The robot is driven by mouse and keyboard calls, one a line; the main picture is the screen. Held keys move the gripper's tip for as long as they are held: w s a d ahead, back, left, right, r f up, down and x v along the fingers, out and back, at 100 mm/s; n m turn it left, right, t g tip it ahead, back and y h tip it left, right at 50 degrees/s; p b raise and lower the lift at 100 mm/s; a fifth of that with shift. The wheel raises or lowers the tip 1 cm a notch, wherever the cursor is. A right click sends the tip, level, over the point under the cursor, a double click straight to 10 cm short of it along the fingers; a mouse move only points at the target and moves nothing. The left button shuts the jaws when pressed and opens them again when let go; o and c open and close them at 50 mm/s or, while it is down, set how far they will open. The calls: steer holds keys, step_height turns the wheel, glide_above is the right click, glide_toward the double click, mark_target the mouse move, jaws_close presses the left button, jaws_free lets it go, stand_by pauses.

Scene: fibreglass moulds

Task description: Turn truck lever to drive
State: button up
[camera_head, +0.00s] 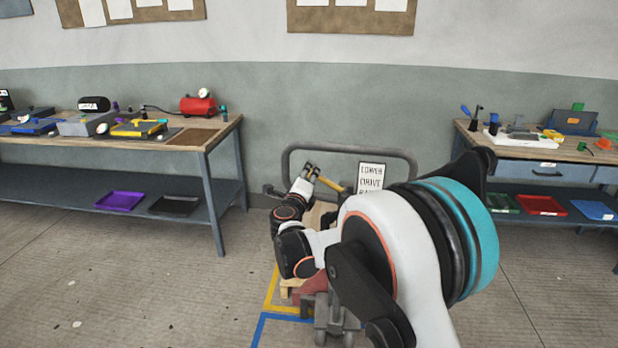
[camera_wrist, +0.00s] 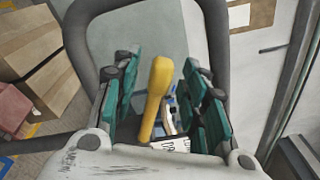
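The yellow truck lever (camera_head: 329,183) shows in the head view beside a white sign (camera_head: 370,176) that reads LOWER, DRIVE and a partly hidden third word. The grey loop handle (camera_head: 350,147) of the pallet truck rises around them. My gripper (camera_head: 311,171) is at the lever's left end. In the wrist view, my gripper (camera_wrist: 162,68) is open, and the yellow lever (camera_wrist: 158,88) stands slightly tilted between the two teal finger pads. Gaps show on both sides of it, wider on the right. My arm hides much of the truck.
Cardboard boxes (camera_wrist: 35,60) lie left of the handle in the wrist view. A workbench (camera_head: 185,141) with a red tank (camera_head: 197,106) stands left, another bench (camera_head: 540,152) right. Yellow and blue floor lines (camera_head: 268,292) run by the truck.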

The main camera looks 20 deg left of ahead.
steer(key=shift+w+a, duration=0.15)
steer(key=shift+w, duration=1.05)
